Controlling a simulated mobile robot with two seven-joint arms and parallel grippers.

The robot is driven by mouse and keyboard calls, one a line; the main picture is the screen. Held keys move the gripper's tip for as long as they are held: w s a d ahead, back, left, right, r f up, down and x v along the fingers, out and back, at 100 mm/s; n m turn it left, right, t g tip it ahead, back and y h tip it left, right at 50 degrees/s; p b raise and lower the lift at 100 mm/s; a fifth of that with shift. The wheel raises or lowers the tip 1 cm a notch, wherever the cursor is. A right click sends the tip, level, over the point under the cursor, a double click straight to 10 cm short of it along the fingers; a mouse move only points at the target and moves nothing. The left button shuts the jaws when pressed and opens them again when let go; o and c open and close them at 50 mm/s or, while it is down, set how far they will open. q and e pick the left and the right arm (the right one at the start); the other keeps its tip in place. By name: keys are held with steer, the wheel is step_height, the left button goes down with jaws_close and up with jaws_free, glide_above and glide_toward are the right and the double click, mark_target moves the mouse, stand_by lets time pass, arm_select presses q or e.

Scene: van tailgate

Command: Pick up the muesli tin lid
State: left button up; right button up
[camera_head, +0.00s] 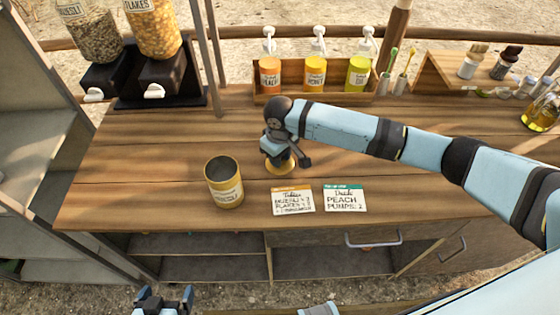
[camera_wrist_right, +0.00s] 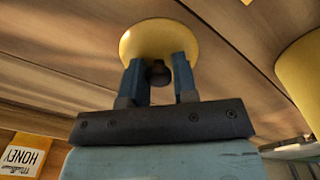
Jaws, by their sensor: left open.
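The yellow muesli tin lid (camera_head: 285,167) lies on the wooden counter, partly hidden under my right gripper (camera_head: 279,160). In the right wrist view the lid (camera_wrist_right: 158,38) has a dark knob (camera_wrist_right: 158,74). My right gripper's two blue fingers (camera_wrist_right: 159,78) stand on either side of the knob, with a gap showing on each side, so it is open around it. The open yellow muesli tin (camera_head: 226,190) stands upright to the left of the lid; its side also shows in the right wrist view (camera_wrist_right: 302,72). My left gripper (camera_head: 164,297) is open and empty, low in front of the counter.
Two order cards (camera_head: 293,200) (camera_head: 345,199) lie at the counter's front edge. Behind stand a wooden rack (camera_head: 284,98) of pump bottles, cereal dispensers (camera_head: 150,88) at left, and brushes and jars at right. The counter (camera_head: 130,160) left of the tin is clear.

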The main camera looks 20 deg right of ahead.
steer(key=shift+s+f, duration=0.1)
steer(key=shift+f, duration=0.2)
steer(key=shift+c, duration=1.1)
